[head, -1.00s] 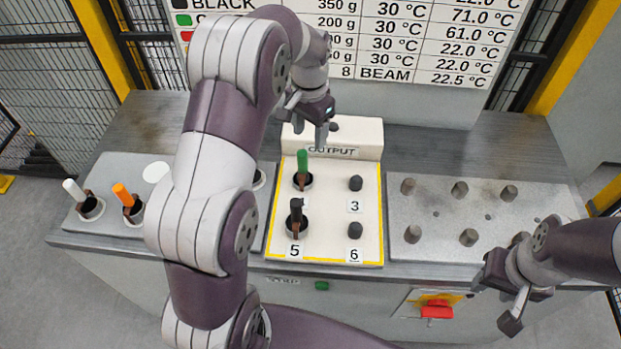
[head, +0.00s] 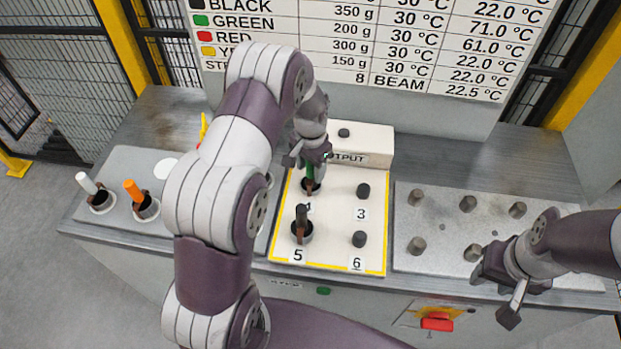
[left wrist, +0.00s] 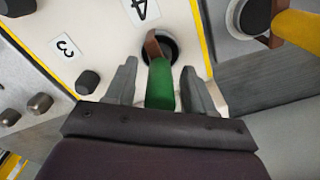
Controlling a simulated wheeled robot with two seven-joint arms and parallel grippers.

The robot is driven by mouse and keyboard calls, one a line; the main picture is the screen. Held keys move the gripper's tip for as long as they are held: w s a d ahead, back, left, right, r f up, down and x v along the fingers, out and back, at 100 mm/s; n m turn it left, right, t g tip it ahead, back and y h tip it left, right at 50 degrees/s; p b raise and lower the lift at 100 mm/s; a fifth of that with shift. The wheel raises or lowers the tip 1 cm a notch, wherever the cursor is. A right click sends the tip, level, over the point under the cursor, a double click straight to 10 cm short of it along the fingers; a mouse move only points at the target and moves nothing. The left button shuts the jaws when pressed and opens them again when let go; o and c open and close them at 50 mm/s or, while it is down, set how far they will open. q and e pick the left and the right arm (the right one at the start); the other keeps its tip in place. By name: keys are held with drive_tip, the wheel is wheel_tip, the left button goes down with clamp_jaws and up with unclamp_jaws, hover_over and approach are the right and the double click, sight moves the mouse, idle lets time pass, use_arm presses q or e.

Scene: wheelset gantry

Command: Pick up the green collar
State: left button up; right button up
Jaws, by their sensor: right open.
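The green collar (head: 310,172), a dark round piece with a brown tab and a green grip, sits at spot 4 on the cream output panel (head: 337,257). In the left wrist view its green grip (left wrist: 160,85) stands between the fingers of my left gripper (left wrist: 160,88). The fingers are open, with a narrow gap on each side of the grip. In the head view my left gripper (head: 311,158) hides much of the grip's upper part. My right gripper (head: 497,300) is open and empty, at the front edge of the bench on the right.
A black-gripped collar (head: 301,223) stands at spot 5, close in front. White (head: 87,184) and orange (head: 134,191) collars stand on the left grey plate. Bare pegs show at spots 3 (head: 362,191) and 6 (head: 358,239). The right grey plate (head: 440,235) carries several bare pegs.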

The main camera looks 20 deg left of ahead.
use_arm(q)
clamp_jaws()
drive_tip(key=shift+f, duration=0.1)
idle(1.1)
